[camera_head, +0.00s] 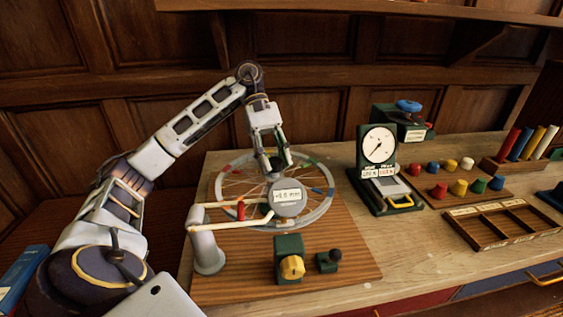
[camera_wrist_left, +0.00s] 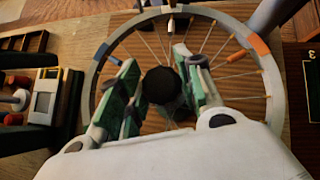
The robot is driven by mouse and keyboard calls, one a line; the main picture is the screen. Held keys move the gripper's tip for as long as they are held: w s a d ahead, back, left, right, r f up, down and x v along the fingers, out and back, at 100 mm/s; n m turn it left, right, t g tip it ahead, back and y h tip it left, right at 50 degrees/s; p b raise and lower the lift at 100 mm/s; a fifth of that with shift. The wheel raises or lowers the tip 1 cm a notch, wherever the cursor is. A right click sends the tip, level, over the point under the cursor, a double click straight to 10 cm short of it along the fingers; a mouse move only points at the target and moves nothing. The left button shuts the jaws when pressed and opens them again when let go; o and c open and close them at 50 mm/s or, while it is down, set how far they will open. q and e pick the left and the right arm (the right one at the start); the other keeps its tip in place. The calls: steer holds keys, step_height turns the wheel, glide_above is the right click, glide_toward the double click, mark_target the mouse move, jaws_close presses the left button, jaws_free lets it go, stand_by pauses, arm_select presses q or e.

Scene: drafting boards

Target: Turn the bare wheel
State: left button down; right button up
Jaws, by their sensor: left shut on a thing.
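The bare wheel (camera_head: 328,201) is a spoked wheel with a grey-white rim and coloured marks, lying flat on a wooden board. My left gripper (camera_head: 276,165) reaches down from above over the wheel's middle. In the left wrist view my left gripper (camera_wrist_left: 160,85) has its green fingers on either side of a dark round knob (camera_wrist_left: 160,84) near the hub, and is shut on it. The wheel's centre is partly hidden by a round gauge (camera_head: 287,199) reading about +0.5 mm.
A white bracket arm (camera_head: 207,250) stands at the wheel's front left. A green block with a yellow knob (camera_head: 291,267) and a small dark knob (camera_head: 328,260) sit in front. A dial instrument (camera_head: 378,150), coloured pegs (camera_head: 458,187) and an empty tray (camera_head: 505,225) lie right.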

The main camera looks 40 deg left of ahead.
arm_select(q)
steer(key=shift+r, duration=0.1)
stand_by(0.5)
steer(key=c, duration=0.9)
jaws_free()
steer(key=shift+c, duration=0.2)
steer(key=shift+a, duration=0.1)
steer(key=shift+v, duration=1.2)
steer(key=shift+v, duration=2.8)
steer(key=shift+w+a+r, duration=0.35)
steer(key=shift+a+r, duration=0.05)
steer(key=shift+r, duration=0.1)
